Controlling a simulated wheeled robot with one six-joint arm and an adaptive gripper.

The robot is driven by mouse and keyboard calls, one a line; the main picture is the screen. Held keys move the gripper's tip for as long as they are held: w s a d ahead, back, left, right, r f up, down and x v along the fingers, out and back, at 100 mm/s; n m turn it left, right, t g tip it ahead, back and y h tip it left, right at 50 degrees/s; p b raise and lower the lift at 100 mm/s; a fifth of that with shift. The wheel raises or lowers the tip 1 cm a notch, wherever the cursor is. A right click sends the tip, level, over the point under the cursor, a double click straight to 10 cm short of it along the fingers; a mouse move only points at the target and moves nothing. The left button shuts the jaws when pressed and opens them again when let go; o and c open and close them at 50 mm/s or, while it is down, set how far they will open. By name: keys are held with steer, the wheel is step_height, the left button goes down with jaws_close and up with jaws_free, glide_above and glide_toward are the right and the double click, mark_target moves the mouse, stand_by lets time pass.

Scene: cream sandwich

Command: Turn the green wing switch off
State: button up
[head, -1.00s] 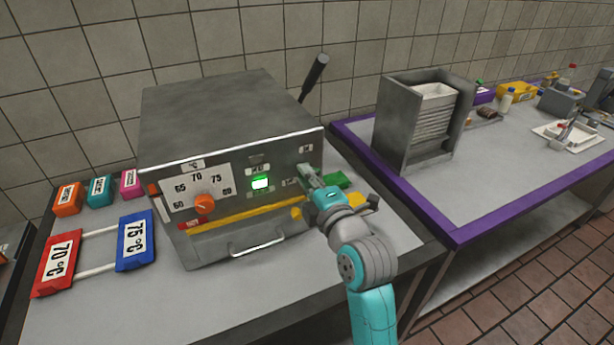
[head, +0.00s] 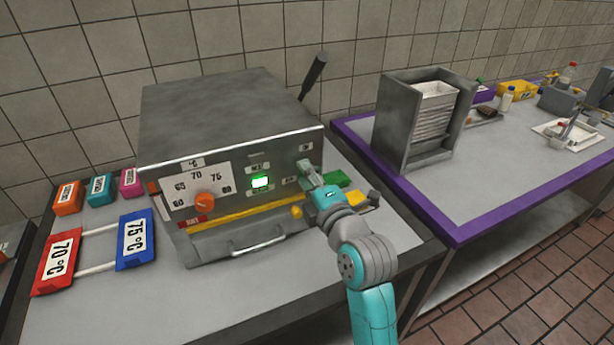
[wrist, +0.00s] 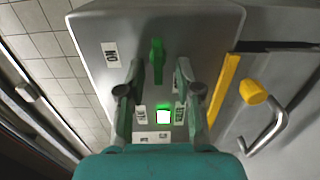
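The green wing switch (wrist: 157,60) shows in the wrist view on the grey front panel of the machine (head: 232,110). Its wing runs roughly up and down in that picture. My gripper (wrist: 158,74) is open, with one finger to each side of the switch and a visible gap on both sides. In the head view my gripper (head: 310,172) is at the right end of the panel and hides the switch. An ON label (wrist: 111,54) is left of the switch in the wrist view. A lit green indicator (head: 260,182) also shows between the fingers in the wrist view (wrist: 163,117).
An orange dial (head: 205,203) is on the panel's left, above a yellow strip (head: 232,216) and a metal handle (head: 257,247). A yellow knob (wrist: 252,92) is close by at right in the wrist view. Coloured temperature blocks lie on the table left of the machine.

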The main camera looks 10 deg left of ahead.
steer(key=v, duration=1.2)
stand_by(0.3)
steer(key=s+d+f+m+h, duration=0.3)
steer(key=s+d+f+m, duration=0.4)
steer(key=f, duration=0.2)
steer(key=s+d+f+m+h, duration=0.3)
steer(key=s+d+f+m, duration=0.45)
steer(key=f, duration=0.25)
steer(key=s+d+m+h, duration=0.1)
steer(key=s+d+m, duration=0.1)
steer(key=s, duration=0.6)
steer(key=s+d+f+m+h, duration=0.1)
steer(key=s+d+m, duration=0.1)
steer(key=s+m, duration=0.3)
steer(key=s+d+f+m+h, duration=0.1)
steer(key=s+d+m+h, duration=0.1)
steer(key=s, duration=0.9)
steer(key=shift+s+d+m, duration=0.15)
steer(key=shift+s+m, duration=0.15)
steer(key=shift+m, duration=0.45)
steer(key=shift+f, duration=0.15)
